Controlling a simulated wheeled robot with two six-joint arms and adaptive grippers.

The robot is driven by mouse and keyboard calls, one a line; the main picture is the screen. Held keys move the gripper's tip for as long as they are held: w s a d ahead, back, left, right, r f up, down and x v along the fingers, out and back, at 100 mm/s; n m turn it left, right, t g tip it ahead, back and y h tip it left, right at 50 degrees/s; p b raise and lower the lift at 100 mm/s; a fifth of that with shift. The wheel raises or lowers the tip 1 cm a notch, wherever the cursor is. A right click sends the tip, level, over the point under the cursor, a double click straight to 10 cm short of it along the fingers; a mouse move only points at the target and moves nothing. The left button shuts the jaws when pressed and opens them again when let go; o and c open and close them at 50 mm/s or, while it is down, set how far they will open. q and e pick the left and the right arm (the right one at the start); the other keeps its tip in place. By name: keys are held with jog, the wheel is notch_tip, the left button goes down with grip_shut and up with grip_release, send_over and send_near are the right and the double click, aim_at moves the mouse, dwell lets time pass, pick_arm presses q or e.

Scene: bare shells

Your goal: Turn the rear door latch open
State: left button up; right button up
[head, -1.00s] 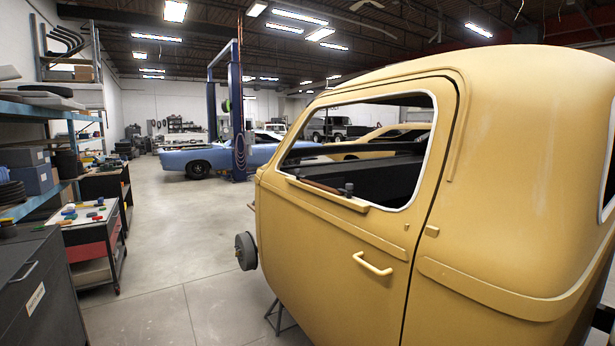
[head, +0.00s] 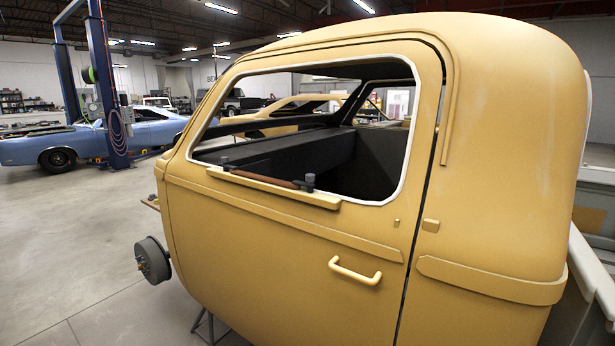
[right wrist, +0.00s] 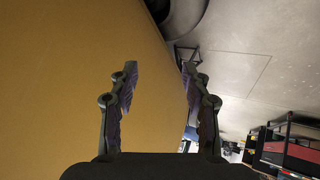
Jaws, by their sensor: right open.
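A yellow car body shell (head: 510,150) fills the right of the head view. Its door (head: 290,255) is closed, with a thin dark gap along its right edge. Whether this handle is the latch, I cannot tell. In the right wrist view my right gripper (right wrist: 159,72) is open and empty, with a yellow surface (right wrist: 70,75) beyond and to the left of it. The handle does not show there. My left gripper is in neither view.
The door window is an open frame with a ledge (head: 275,186) along its sill. A brake drum (head: 152,260) sticks out at the shell's lower left. A blue car (head: 90,140) and a lift post (head: 106,85) stand farther back. The concrete floor (head: 75,235) at left is clear.

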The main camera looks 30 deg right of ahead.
aim_at(309, 176)
jog(key=w+d+r+m+t+h, duration=0.15)
jog(key=w+r, duration=0.35)
jog(key=r, duration=0.7)
jog(key=w+d+r+m+t+h+p, duration=0.15)
jog(key=w+r, duration=0.25)
jog(key=r, duration=0.8)
jog(key=w+r+m+t+h+b, duration=0.1)
jog(key=w+r+m+h, duration=0.3)
jog(key=r, duration=0.9)
jog(key=s+d+r+m+g+h, duration=0.1)
jog(key=s+d+r+m+h, duration=0.1)
jog(key=r, duration=0.7)
jog(key=s+d+r+m+h+p, duration=0.1)
jog(key=s+d+r+m, duration=0.15)
jog(key=r, duration=0.65)
jog(key=s+d+r+m+g+h, duration=0.1)
jog(key=s+r+m+h, duration=0.15)
jog(key=r, duration=0.65)
jog(key=shift+n+y, duration=0.25)
jog(key=shift+n, duration=0.25)
jog(key=p+x, duration=0.4)
jog(key=x, duration=0.5)
jog(key=shift+w+d+f+p, duration=0.1)
jog(key=shift+w+d+p, duration=0.05)
jog(key=shift+p, duration=0.15)
jog(key=shift+w+d+f, duration=0.15)
jog(key=shift+w+d, duration=0.15)
jog(key=shift+d, duration=0.05)
jog(key=shift+c, duration=0.3)
grip_shut()
